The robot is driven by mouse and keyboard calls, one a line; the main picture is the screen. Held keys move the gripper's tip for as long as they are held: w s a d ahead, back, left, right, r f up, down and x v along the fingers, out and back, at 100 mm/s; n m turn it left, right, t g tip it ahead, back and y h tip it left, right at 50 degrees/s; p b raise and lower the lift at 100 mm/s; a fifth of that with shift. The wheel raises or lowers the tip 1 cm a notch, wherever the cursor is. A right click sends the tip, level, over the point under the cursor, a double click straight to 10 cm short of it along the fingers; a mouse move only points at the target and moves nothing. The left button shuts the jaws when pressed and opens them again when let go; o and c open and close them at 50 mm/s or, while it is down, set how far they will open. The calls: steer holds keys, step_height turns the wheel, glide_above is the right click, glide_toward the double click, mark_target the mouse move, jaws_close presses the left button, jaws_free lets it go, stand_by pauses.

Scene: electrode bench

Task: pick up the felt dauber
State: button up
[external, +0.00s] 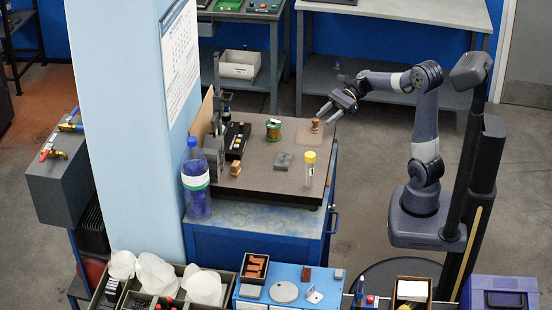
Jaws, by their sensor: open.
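A small brown knob-shaped piece (315,125), which looks like the felt dauber, stands upright on a pale square patch near the right edge of the grey bench top. It is too small to make out its felt. My gripper (327,116) is open and empty, just to the right of the piece and a little above it. Its fingers point down and left toward the piece, and I see no contact.
A green-ended copper spool (273,130), a grey block (284,160), a yellow-capped vial (309,168) and a small wooden piece (235,168) stand on the bench (262,180). A black box (237,140) and a blue bottle (195,180) are at left.

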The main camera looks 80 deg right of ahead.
mark_target(311, 133)
steer(key=shift+w+d+p+x, duration=0.15)
steer(key=shift+p+x, duration=0.05)
steer(key=shift+x, duration=1.7)
steer(key=shift+w+d+p+x, duration=0.15)
steer(key=shift+p+x, duration=0.05)
steer(key=shift+x, duration=1.7)
steer(key=shift+c, duration=0.5)
jaws_close()
